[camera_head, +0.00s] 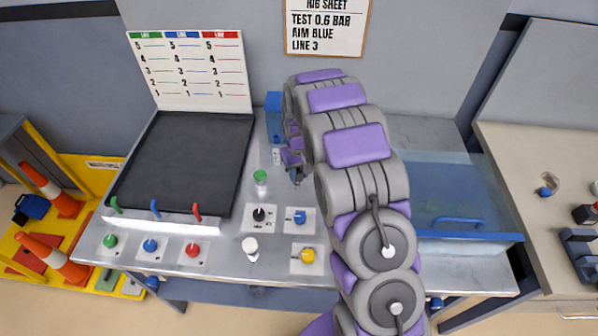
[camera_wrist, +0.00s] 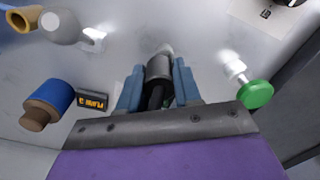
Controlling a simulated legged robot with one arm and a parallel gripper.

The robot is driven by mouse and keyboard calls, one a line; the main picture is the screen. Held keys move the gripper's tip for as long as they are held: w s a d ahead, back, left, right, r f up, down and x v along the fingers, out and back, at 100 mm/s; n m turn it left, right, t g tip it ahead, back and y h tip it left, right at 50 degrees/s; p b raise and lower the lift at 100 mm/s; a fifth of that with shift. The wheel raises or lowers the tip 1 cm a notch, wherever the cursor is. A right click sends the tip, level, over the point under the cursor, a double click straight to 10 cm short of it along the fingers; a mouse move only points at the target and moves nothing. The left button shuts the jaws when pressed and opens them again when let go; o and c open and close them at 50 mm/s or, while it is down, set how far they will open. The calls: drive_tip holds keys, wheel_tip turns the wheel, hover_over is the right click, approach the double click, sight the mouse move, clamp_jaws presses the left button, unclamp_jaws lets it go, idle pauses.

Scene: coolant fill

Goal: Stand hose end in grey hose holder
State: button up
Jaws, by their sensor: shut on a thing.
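My gripper (camera_head: 296,178) is over the back middle of the metal bench, just left of my arm's links. In the wrist view, its two blue fingers (camera_wrist: 160,88) are shut on a dark cylindrical piece with a paler tip, which appears to be the hose end (camera_wrist: 159,67). The rest of the hose is hidden by my gripper and arm. I cannot pick out the grey hose holder with certainty. A grey rounded piece (camera_wrist: 62,27) shows at the upper left of the wrist view, apart from the hose end.
A green-capped fitting (camera_wrist: 255,94) stands close right of my fingers in the wrist view; a blue-and-brown cylinder (camera_wrist: 47,104) is at left. Several knobs, including a yellow one (camera_head: 308,255), line the bench front. A blue see-through tray (camera_head: 460,235) is at right, a dark panel (camera_head: 180,165) at left.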

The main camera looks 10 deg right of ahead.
drive_tip(key=shift+d, duration=0.3)
drive_tip(key=shift+a, duration=0.1)
drive_tip(key=shift+a, duration=0.7)
drive_tip(key=shift+d+p, duration=0.15)
drive_tip(key=shift+p, duration=0.35)
idle(0.9)
drive_tip(key=shift+f, duration=1.1)
drive_tip(key=o, duration=0.9)
